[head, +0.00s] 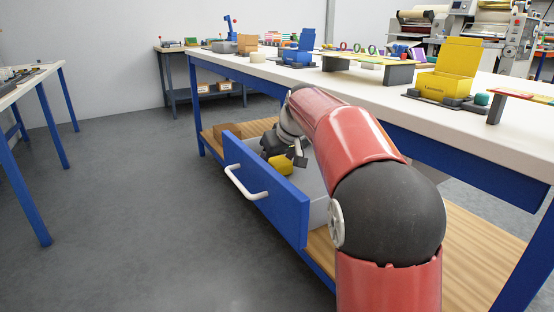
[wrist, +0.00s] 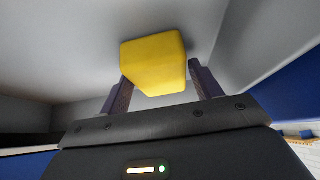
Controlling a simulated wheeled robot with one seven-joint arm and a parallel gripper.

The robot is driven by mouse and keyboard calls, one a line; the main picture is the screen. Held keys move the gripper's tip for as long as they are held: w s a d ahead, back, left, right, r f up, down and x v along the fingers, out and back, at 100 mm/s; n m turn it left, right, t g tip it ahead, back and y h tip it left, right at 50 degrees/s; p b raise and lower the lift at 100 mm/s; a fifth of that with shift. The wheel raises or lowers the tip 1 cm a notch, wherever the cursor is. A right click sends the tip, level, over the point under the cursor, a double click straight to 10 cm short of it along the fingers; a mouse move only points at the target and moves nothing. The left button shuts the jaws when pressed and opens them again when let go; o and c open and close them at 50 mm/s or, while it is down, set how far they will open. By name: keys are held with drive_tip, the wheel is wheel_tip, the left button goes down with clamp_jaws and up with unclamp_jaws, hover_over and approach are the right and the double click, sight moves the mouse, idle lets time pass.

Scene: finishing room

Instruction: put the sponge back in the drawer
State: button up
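The yellow sponge (head: 281,165) is inside the open drawer (head: 262,195), which has a blue front and a white handle. My gripper (head: 287,155) reaches down into the drawer from above. In the wrist view the sponge (wrist: 154,62) sits between the two dark fingers (wrist: 160,85) and fills nearly the whole gap. The sponge looks slightly tilted. Whether its underside touches the drawer floor is hidden.
The drawer hangs under a long workbench (head: 275,70) with a white top and blue legs. A wooden lower shelf (head: 465,235) runs beneath it. A yellow box (head: 450,72) and a blue holder (head: 298,50) stand on the bench. The floor to the left is clear.

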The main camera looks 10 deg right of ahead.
drive_tip(key=shift+o, duration=0.8)
drive_tip(key=p+v, duration=0.1)
drive_tip(key=v, duration=1.1)
drive_tip(key=shift+s, duration=0.15)
